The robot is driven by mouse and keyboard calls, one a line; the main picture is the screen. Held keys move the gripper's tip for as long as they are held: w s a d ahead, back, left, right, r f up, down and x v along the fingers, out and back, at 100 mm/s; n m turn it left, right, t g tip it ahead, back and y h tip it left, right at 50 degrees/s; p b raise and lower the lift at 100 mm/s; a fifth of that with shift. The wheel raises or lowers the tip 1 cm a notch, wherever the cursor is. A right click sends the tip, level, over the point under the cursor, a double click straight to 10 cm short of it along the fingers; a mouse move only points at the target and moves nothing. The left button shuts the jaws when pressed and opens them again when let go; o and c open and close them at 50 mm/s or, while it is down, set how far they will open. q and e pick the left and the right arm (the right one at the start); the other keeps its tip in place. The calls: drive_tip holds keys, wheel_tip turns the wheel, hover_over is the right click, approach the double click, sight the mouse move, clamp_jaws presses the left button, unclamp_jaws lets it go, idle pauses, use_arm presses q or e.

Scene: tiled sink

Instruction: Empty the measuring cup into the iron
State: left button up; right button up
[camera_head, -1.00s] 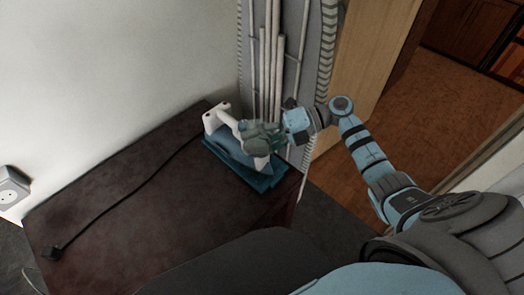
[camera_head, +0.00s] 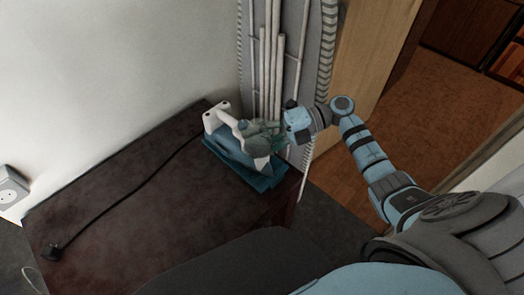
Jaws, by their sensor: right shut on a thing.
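The iron (camera_head: 228,142), white and blue, stands on a blue base (camera_head: 262,183) at the far right corner of the dark table. Its handle and body show, partly covered by what I hold. My right gripper (camera_head: 274,133) comes in from the right at the iron's right side. It is shut on the measuring cup (camera_head: 257,146), a grey-green, see-through shape over the iron's right part. The cup's tilt and contents are too small to make out, and I cannot tell whether it touches the iron. My left gripper is not in view.
A black cord with a plug (camera_head: 54,252) runs along the left of the dark table (camera_head: 170,215), whose front part is clear. A socket (camera_head: 12,186) is on the wall at left. White pipes (camera_head: 265,65) stand behind the iron.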

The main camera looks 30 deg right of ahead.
drive_tip(key=shift+s+r+m+y+b, duration=0.1)
drive_tip(key=shift+r+m+y+b, duration=0.35)
drive_tip(key=shift+m, duration=0.35)
idle(0.8)
drive_tip(key=shift+m+g, duration=0.3)
